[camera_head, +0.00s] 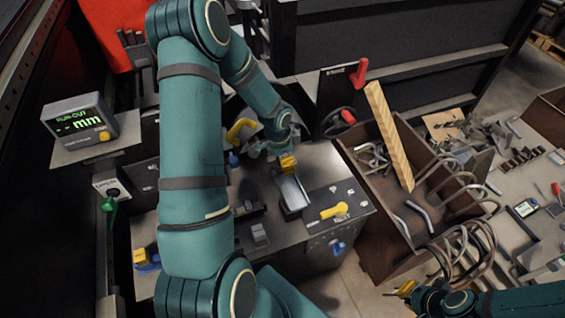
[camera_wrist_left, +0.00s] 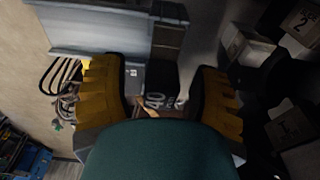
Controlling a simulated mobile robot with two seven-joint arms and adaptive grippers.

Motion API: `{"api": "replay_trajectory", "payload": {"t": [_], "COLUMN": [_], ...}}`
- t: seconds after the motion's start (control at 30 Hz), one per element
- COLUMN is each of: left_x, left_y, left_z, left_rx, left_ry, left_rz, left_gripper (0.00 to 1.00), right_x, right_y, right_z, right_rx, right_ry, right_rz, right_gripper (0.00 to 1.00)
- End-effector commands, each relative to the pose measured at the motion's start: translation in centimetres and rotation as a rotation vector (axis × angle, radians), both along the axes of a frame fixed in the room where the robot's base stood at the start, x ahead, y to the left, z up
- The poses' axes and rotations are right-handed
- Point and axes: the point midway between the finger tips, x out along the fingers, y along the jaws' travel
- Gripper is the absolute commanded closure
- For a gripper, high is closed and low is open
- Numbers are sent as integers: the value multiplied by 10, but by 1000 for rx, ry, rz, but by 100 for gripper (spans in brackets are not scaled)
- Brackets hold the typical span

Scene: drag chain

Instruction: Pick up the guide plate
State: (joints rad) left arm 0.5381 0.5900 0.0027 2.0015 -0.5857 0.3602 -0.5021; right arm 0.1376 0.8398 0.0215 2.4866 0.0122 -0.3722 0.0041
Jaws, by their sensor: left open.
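A pale grey metal piece with a raised edge, which looks like the guide plate (camera_head: 292,192), lies on the grey bench in the head view. A long grey flanged piece (camera_wrist_left: 95,28), probably the same plate, crosses the upper left of the left wrist view. My left gripper (camera_head: 287,163) is just above the plate's far end in the head view. In the wrist view its yellow fingers (camera_wrist_left: 160,100) are wide apart. A dark block with white marks shows between them; I cannot tell its depth. My right gripper (camera_head: 404,288) is low at the right, apart from the bench; its jaws are too small to read.
A brown bin (camera_head: 375,215) with bent tubes and a wooden bar stands right of the bench. A readout box (camera_head: 80,120) is at left. My left arm hides part of the bench.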

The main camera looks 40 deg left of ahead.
Motion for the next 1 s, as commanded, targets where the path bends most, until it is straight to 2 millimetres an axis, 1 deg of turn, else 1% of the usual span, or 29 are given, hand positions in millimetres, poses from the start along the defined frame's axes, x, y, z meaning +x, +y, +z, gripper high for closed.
{"api": "replay_trajectory", "payload": {"t": [0.1,0.13,0.17,0.2,0.27,0.3,0.77,0.87,0.97,1.0], "left_x": [0,0,0,0,0,0,0,0,0,1], "left_y": [0,0,0,0,0,0,0,0,1,1], "left_z": [1,1,1,1,1,1,1,7,21,29], "left_rx": [0,1,0,0,0,0,0,0,2,2], "left_ry": [0,0,0,0,0,0,0,-1,-3,-4], "left_rz": [0,0,0,0,0,0,0,1,1,1], "left_gripper": [38,40,50,64,85,99,100,100,100,100], "right_x": [0,0,0,0,0,0,0,0,0,0], "right_y": [0,0,0,0,0,0,0,0,0,0], "right_z": [0,0,0,0,0,0,0,1,3,4], "right_rx": [0,0,0,0,0,0,0,0,1,1], "right_ry": [0,0,0,0,0,0,0,0,0,0], "right_rz": [0,0,0,0,0,0,0,0,0,0], "right_gripper": [100,100,100,100,100,100,100,100,100,100]}}
